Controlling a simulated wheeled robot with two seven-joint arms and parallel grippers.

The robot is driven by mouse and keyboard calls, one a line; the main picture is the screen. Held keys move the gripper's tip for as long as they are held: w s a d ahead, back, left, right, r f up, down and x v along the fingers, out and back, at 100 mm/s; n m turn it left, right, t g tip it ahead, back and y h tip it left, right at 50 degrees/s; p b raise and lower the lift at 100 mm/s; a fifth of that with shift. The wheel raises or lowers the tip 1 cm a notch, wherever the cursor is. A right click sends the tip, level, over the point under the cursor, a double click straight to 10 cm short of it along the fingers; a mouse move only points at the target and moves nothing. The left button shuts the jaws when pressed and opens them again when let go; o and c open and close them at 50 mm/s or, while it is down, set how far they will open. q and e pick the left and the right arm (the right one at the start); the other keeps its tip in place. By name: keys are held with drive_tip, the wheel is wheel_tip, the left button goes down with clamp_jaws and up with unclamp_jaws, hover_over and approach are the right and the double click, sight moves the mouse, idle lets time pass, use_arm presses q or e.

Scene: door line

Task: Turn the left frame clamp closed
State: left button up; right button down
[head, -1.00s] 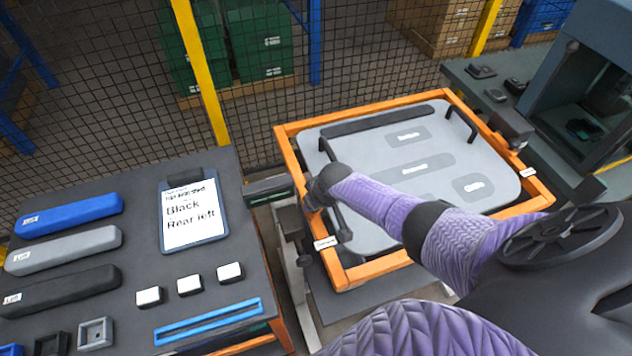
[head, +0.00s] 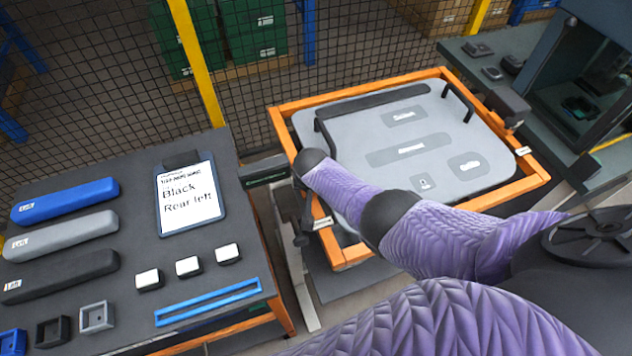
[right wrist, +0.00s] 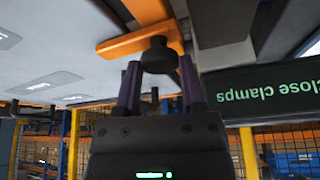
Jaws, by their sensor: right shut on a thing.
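The grey door panel (head: 350,140) lies in the orange frame (head: 400,252). My right arm reaches across the panel to the frame's left side, where the left frame clamp is. In the head view my dark wrist end hides most of the clamp and the fingers. In the right wrist view my right gripper (right wrist: 160,78) has its two fingers either side of the clamp's round black knob (right wrist: 158,50), shut on it. How far the clamp is turned I cannot tell. My left gripper is not in view.
A dark box reading "close clamps" (right wrist: 265,90) is close on the right in the wrist view. The left table (head: 110,320) holds coloured bars, white blocks and a clipboard (head: 188,198). A right-hand clamp (head: 507,105) is on the frame's far side. Mesh fence (head: 270,60) stands behind.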

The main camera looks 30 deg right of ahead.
idle(0.4)
drive_tip(key=shift+c, duration=1)
unclamp_jaws()
drive_tip(key=p+v, duration=0.8)
drive_tip(key=v, duration=0.2)
